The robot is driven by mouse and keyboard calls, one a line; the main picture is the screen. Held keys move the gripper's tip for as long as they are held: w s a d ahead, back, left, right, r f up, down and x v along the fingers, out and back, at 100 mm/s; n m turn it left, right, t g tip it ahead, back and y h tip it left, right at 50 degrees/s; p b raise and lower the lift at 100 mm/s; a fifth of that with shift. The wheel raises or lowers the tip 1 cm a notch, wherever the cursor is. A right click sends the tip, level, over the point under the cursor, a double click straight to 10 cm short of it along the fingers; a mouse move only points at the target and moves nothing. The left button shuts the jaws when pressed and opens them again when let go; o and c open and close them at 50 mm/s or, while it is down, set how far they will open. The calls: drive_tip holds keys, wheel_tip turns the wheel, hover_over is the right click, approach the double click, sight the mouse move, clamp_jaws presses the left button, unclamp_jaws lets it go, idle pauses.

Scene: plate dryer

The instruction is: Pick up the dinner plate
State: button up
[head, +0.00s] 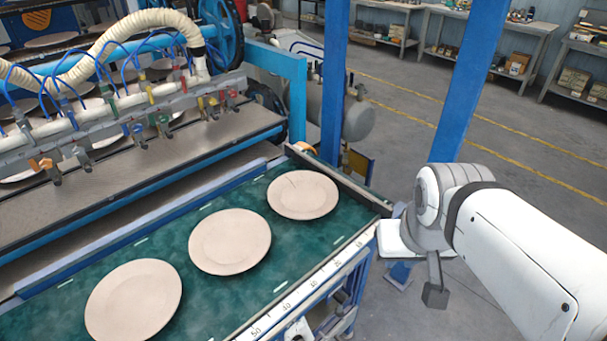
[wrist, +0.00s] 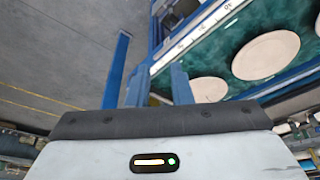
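Three pale beige dinner plates lie flat in a row on the green conveyor belt (head: 190,283): a near plate (head: 134,301), a middle plate (head: 230,241) and a far plate (head: 303,195). They look alike and do not touch. The wrist view shows two plates on the belt, a larger one (wrist: 265,55) and a smaller one (wrist: 208,89), plus a sliver at the right edge. My gripper (head: 435,294) hangs off the belt's right side, apart from the plates. One grey finger shows; the rest is hidden, so its opening is unclear.
A blue post (head: 334,80) stands behind the belt's far end, and another (head: 468,75) stands beyond my arm. A machine with hoses and clamps (head: 120,110) runs along the left. A ruler-marked rail (head: 300,296) edges the belt. Open floor lies to the right.

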drive_tip(key=w+d+f+n+t+h+b, duration=0.1)
drive_tip(key=w+d+f+n+t+b, duration=0.2)
drive_tip(key=w, duration=0.5)
drive_tip(key=w+f+n+t+b, duration=0.1)
drive_tip(key=w+f+n+b, duration=0.2)
drive_tip(key=w+f, duration=0.3)
drive_tip(key=n+t+y+b, duration=0.3)
drive_tip(key=n+b, duration=0.4)
drive_tip(key=n, duration=0.4)
approach(323, 215)
drive_tip(key=d+r, duration=0.5)
drive_tip(key=d, duration=0.3)
drive_tip(key=w+a+f+n+y+b, duration=0.1)
drive_tip(key=f+n, duration=0.1)
drive_tip(key=w+a+f+n+y+b, duration=0.1)
drive_tip(key=a+f+n+y, duration=0.1)
drive_tip(key=f, duration=0.1)
drive_tip(key=w+a+f+n+y+b, duration=0.1)
drive_tip(key=a+f+n+y, duration=0.1)
drive_tip(key=n, duration=0.1)
drive_tip(key=shift+f+t, duration=0.4)
drive_tip(key=shift+w+a+f+n, duration=0.2)
drive_tip(key=shift+a+n, duration=0.1)
drive_tip(key=shift+n, duration=0.1)
drive_tip(key=x, duration=0.5)
drive_tip(key=p+x, duration=0.1)
drive_tip(key=x, duration=0.1)
drive_tip(key=shift+a+f, duration=0.25)
drive_tip(key=shift+a, duration=0.3)
drive_tip(key=shift+s, duration=0.1)
